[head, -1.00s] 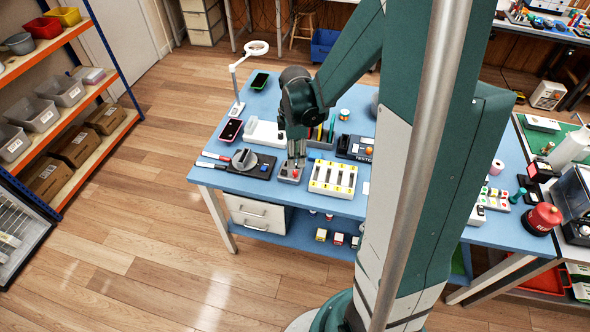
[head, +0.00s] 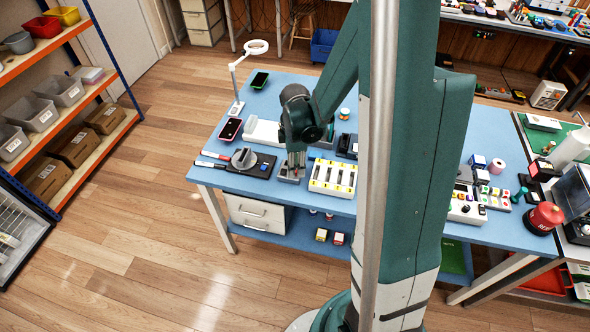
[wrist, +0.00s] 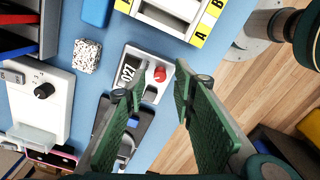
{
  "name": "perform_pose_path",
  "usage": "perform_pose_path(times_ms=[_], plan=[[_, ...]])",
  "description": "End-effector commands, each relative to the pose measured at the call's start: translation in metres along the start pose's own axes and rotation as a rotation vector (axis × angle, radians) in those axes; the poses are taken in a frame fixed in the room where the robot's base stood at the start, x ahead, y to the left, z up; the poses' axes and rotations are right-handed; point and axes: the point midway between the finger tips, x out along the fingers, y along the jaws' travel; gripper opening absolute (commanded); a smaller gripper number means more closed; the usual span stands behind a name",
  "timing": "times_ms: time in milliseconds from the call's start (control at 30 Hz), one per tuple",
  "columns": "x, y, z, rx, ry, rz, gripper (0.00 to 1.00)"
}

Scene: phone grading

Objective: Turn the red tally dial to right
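The red tally dial (wrist: 160,74) is a small red knob on a pale grey tally box (wrist: 134,56) with a black number window, in the wrist view. In the head view the tally box (head: 287,179) is near the front edge of the blue table, partly hidden by my gripper (head: 296,160). In the wrist view my gripper (wrist: 154,86) shows two green-padded fingers spread apart, with a clear gap between them. The red dial appears in that gap, near the fingertips. I see no contact with it. The dial's pointer direction is too small to read.
A white rack with yellow labels (head: 333,190) stands close to the right of the tally box. A white unit with a black knob (wrist: 50,108) is behind.

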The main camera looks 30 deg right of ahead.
Motion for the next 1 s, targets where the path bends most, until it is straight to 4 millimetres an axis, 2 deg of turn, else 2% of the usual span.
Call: perform_pose_path(times_ms=[200,633,833,1000], plan=[[0.013,0.000,0.000,0.000,0.000,0.000,0.26],[0.016,0.000,0.000,0.000,0.000,0.000,0.26],[0.016,0.000,0.000,0.000,0.000,0.000,0.00],[0.016,0.000,0.000,0.002,0.000,0.000,0.00]])
